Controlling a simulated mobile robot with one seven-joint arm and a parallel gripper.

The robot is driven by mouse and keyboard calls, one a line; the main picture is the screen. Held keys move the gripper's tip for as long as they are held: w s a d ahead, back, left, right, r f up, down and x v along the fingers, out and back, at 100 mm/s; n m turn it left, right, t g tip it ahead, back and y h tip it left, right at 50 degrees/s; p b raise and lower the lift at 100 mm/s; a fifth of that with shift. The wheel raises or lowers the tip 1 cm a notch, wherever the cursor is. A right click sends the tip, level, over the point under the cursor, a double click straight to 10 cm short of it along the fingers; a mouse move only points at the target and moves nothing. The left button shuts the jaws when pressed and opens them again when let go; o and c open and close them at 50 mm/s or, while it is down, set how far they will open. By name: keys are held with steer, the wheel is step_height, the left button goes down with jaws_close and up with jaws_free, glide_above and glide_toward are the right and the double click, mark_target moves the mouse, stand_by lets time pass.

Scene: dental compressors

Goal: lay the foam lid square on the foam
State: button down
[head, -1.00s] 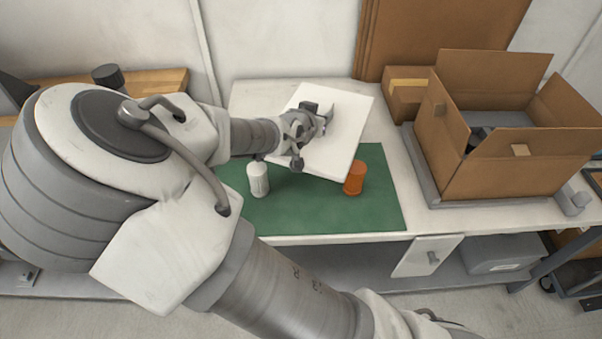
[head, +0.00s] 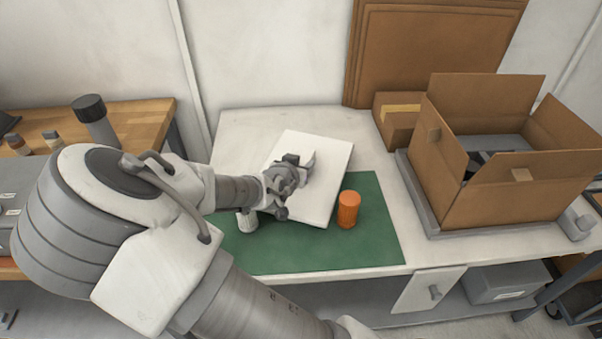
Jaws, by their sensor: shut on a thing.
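The foam lid (head: 328,165) is a flat white slab in the head view, over the back part of the green mat and the white bench. My gripper (head: 305,163) is shut on the foam lid near its upper middle. The lid is turned at an angle to the bench edges, and I cannot tell how high it is above the surface. The foam is perhaps inside the open cardboard box (head: 455,165) at the right, where a grey rim and dark things show. The near wall hides most of the box's inside.
An orange ribbed container (head: 348,209) stands on the green mat (head: 310,253), close to the lid's right corner. A white container (head: 247,222) stands partly behind my wrist. A smaller closed carton (head: 397,120) is left of the open box, whose flaps stand up. Bare bench lies left of it.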

steer(key=shift+f, duration=1.1)
steer(key=shift+f+b, duration=0.2)
steer(key=shift+b, duration=0.1)
steer(key=shift+c, duration=2.2)
jaws_free()
steer(key=shift+r, duration=0.15)
steer(key=shift+r, duration=0.15)
step_height(320, 180, up, 5)
steer(key=p, duration=0.4)
glide_above(287, 203)
steer(key=w, duration=0.2)
steer(key=shift+s+d, duration=0.2)
steer(key=shift+s, duration=0.05)
steer(key=shift+p+v, duration=0.35)
steer(key=shift+v, duration=0.45)
